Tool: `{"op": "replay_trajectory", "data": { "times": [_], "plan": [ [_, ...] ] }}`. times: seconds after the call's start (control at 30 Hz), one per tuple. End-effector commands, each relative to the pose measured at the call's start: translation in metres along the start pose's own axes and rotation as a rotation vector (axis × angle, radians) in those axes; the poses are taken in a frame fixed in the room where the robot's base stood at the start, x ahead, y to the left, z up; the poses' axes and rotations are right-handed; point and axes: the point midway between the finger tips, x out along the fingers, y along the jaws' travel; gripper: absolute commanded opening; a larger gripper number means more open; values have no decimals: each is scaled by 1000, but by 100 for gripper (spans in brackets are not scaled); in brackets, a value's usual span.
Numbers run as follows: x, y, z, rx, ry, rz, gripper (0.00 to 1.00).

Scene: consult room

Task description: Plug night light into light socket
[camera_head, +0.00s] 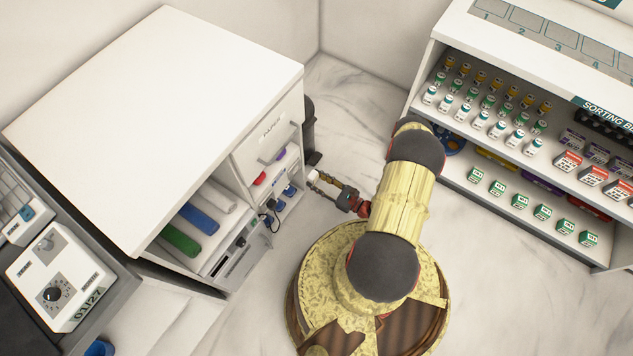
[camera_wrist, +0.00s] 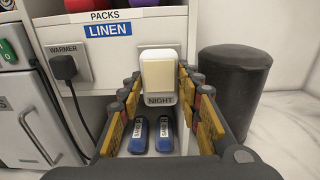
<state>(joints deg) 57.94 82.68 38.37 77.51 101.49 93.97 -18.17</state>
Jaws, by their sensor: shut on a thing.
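The night light (camera_wrist: 163,76), a small white block with a cream front, is held between the fingertips of my gripper (camera_wrist: 160,80) in the wrist view. My gripper is shut on its sides. Directly behind it is a pale wall plate, the light socket (camera_wrist: 143,51), mostly covered by the night light, above a "NIGHT" label (camera_wrist: 160,100). I cannot tell whether the night light touches the socket. In the head view my gripper (camera_head: 315,181) reaches left toward the cabinet, with the small white night light (camera_head: 313,175) at its tips.
Left of the socket a black plug (camera_wrist: 63,67) sits in the "WARMER" outlet, its cord hanging down. Two blue items (camera_wrist: 138,135) lie below, between the fingers in view. A dark bin (camera_wrist: 228,80) stands close on the right. The white cabinet (camera_head: 160,110) rises at left.

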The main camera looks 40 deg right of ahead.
Motion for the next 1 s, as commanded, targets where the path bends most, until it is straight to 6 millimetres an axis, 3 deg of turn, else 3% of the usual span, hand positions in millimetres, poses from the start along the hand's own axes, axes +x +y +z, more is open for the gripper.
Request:
{"op": "replay_trajectory", "data": {
  "times": [0.33, 1.0],
  "plan": [
    [6, 1, 0, 0, 1, 4, 12],
    [55, 1, 0, 0, 2, 2, 12]
  ]
}}
